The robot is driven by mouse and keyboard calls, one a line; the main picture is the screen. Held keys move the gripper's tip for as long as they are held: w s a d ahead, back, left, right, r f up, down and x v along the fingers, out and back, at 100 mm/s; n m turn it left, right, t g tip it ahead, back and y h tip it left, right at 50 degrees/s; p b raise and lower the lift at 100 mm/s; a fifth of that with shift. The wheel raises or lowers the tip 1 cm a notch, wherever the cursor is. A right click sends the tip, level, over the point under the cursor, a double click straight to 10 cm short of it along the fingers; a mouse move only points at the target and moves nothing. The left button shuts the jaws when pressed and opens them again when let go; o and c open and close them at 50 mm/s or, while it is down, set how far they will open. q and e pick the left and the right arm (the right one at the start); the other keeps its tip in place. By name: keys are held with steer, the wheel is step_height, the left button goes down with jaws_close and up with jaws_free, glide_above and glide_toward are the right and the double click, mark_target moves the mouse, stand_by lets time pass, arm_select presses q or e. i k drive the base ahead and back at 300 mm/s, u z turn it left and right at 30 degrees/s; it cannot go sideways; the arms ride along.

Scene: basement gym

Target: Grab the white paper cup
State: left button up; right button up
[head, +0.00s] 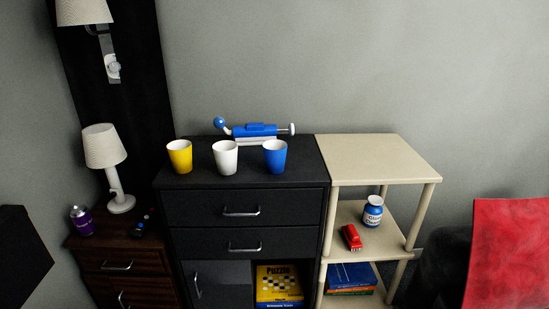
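The white paper cup (225,158) stands upright on top of the black cabinet (300,174). It is the middle one of three cups in a row. A yellow cup (180,156) stands to its left and a blue cup (275,156) to its right, with small gaps between them. Nothing touches the white cup. Neither of my grippers shows in the head view.
A blue and white toy (254,130) lies behind the cups. A cream shelf (376,152) with a bare top adjoins the cabinet on the right. At left, a lower brown nightstand (110,258) holds a white lamp (104,147) and a purple can (82,220).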

mark_target(225, 152)
steer(key=u, duration=0.75)
steer(key=i, duration=0.8)
steer(key=u, duration=0.2)
